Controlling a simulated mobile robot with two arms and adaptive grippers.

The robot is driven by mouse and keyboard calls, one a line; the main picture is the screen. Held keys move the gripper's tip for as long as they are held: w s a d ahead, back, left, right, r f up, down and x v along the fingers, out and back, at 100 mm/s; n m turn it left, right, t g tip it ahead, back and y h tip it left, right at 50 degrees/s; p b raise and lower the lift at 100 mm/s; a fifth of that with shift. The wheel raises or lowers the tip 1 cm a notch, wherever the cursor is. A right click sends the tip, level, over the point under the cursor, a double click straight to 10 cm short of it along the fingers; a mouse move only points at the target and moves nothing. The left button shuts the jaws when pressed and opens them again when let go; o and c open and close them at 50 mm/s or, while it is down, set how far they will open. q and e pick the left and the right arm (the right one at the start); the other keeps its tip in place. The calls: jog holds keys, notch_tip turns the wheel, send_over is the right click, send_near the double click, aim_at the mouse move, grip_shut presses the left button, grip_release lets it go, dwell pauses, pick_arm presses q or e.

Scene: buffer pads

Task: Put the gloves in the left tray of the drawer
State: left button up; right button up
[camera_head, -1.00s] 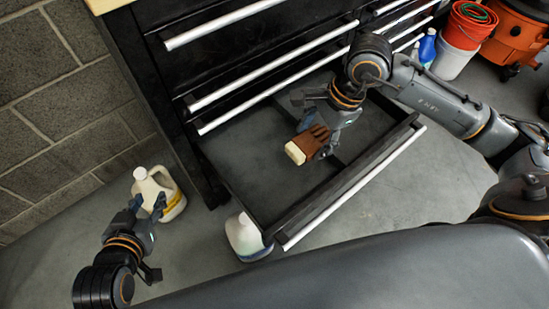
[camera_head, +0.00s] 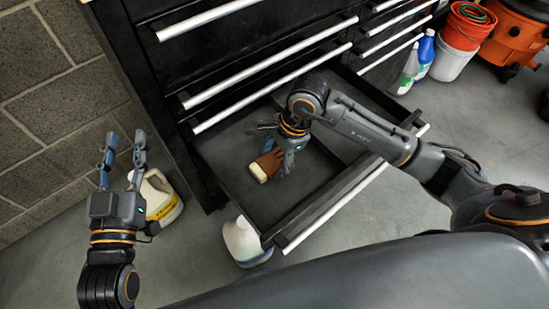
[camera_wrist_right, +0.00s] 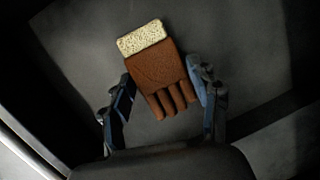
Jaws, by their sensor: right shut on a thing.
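The brown glove bundle with a cream cuff (camera_head: 266,163) is inside the open black drawer (camera_head: 215,165), in its left part. In the right wrist view the gloves (camera_wrist_right: 155,68) lie between the fingers, cuff pointing away. My right gripper (camera_head: 278,150) is shut on them, low in the drawer; its fingers also show in the right wrist view (camera_wrist_right: 165,90). I cannot tell whether the gloves touch the drawer floor. My right arm hides the drawer's middle and part of its right side. My left gripper (camera_head: 122,155) is open and empty, left of the cabinet.
A white jug with a yellow label (camera_head: 162,203) stands on the floor behind my left gripper. Another white jug (camera_head: 243,240) stands by the drawer's front left corner. Bottles (camera_head: 425,52), buckets (camera_head: 462,40) and an orange machine (camera_head: 512,40) stand at the upper right.

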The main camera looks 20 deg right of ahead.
pick_arm(q)
jog(key=shift+r, duration=0.25)
pick_arm(e)
jog(key=o, duration=1.2)
pick_arm(q)
jog(key=shift+r, duration=0.1)
